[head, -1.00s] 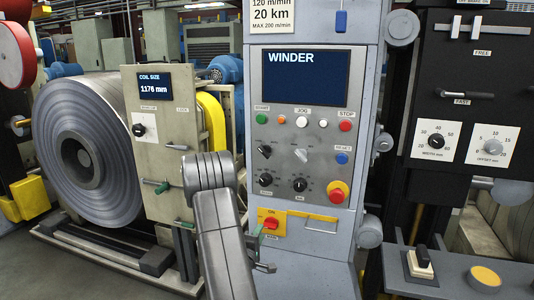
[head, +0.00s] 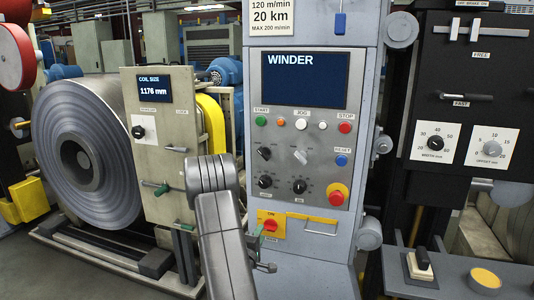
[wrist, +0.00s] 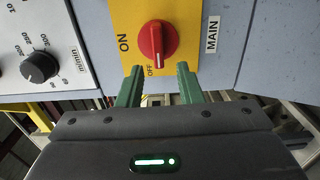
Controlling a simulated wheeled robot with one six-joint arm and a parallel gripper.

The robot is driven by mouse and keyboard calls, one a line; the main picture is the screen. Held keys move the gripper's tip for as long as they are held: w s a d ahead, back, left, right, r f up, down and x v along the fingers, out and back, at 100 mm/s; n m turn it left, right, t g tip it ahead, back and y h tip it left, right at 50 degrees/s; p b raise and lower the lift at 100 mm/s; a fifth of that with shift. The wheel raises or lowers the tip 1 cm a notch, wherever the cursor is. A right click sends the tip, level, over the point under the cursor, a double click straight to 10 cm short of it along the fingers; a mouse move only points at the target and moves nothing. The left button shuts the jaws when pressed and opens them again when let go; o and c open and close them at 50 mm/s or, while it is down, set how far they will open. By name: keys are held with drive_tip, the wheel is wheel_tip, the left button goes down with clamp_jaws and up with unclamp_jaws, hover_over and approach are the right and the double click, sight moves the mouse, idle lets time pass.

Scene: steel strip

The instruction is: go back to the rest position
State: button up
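My gripper (wrist: 160,78) shows in the wrist view with its two green fingers spread apart and nothing between them. The red main switch knob (wrist: 157,40) on its yellow plate (wrist: 125,15) lies just beyond the fingertips; the white mark on the knob points down, close to the OFF label. I see no clear contact between fingers and knob. In the head view the red knob (head: 271,225) sits low on the grey winder cabinet. There my arm hides most of the gripper; only a bit of green finger (head: 257,231) shows beside the yellow plate.
The winder cabinet (head: 305,150) stands close in front of me, with buttons, dials and a red stop button (head: 337,194). A coil size panel (head: 165,150) and a big steel coil (head: 85,150) are at left. A ledge (head: 450,285) with a switch juts out at right.

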drive_tip(key=v, duration=1.1)
drive_tip(key=w+d+m, duration=0.1)
drive_tip(key=w+m, duration=0.1)
drive_tip(key=w, duration=0.2)
drive_tip(key=w+d+m+b, duration=0.1)
drive_tip(key=w+d+m, duration=0.1)
drive_tip(key=w+m, duration=0.1)
drive_tip(key=w+d+r+m+b, duration=0.1)
drive_tip(key=w+m, duration=0.1)
drive_tip(key=w, duration=0.3)
drive_tip(key=shift+w+d+r, duration=0.1)
drive_tip(key=shift+w+d, duration=0.15)
drive_tip(key=shift+w, duration=0.1)
drive_tip(key=shift+m, duration=0.3)
drive_tip(key=shift+r, duration=0.2)
